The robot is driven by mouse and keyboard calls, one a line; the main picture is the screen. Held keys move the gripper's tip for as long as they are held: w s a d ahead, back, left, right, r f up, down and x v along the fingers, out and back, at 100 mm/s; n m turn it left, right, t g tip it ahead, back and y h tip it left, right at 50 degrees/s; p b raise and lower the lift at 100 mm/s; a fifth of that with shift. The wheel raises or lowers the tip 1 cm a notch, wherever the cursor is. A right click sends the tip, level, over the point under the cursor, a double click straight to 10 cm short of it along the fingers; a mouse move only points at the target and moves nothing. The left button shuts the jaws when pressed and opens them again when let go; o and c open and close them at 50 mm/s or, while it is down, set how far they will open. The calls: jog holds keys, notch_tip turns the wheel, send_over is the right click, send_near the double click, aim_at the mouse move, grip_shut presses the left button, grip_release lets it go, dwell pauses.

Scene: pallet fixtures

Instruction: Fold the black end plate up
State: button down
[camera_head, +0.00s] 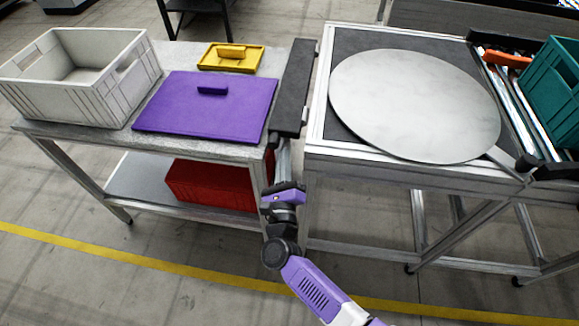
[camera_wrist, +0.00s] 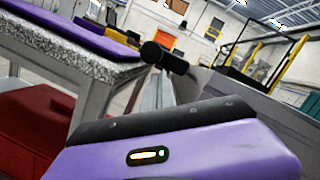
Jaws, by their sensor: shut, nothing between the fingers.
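The black end plate (camera_head: 296,85) is a long, narrow dark panel. In the head view it lies in the gap between the left bench and the left side of the framed turntable stand. It looks roughly level there, and its hinge is not clear. My gripper (camera_head: 283,152) is at the near end of the plate, low in the gap, with its fingers pointing away from me. It is shut and empty; whether it touches the plate I cannot tell. In the wrist view a dark rounded end (camera_wrist: 165,57) shows ahead, above a grey bar, and my purple wrist housing fills the bottom.
The turntable stand carries a round metal disc (camera_head: 415,105). A teal crate (camera_head: 553,90) stands at its right. The left bench holds a grey crate (camera_head: 85,100), a purple lidded panel (camera_head: 190,112) and a yellow tray (camera_head: 232,66). A red box (camera_head: 212,185) is below.

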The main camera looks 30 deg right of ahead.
jog(key=shift+w+a+r, duration=0.2)
jog(key=shift+a+r, duration=0.05)
jog(key=shift+r, duration=0.1)
jog(key=shift+w+a+r+m+h+b, duration=0.1)
jog(key=shift+r+m+h+b, duration=0.05)
jog(key=shift+m+b, duration=0.55)
jog(key=shift+a+r+m+h+b, duration=0.15)
jog(key=shift+m+b, duration=0.25)
jog(key=shift+b, duration=0.45)
notch_tip(320, 180, up, 6)
jog(key=s+d+m+g+h+b, duration=0.1)
jog(key=m+g+h+b, duration=0.3)
jog(key=m+b, duration=1.6)
jog(key=shift+d+h+b, duration=0.25)
jog(key=shift+h+b, duration=0.05)
jog(key=shift+b, duration=0.6)
jog(key=shift+r+g, duration=0.1)
jog(key=shift+g, duration=0.2)
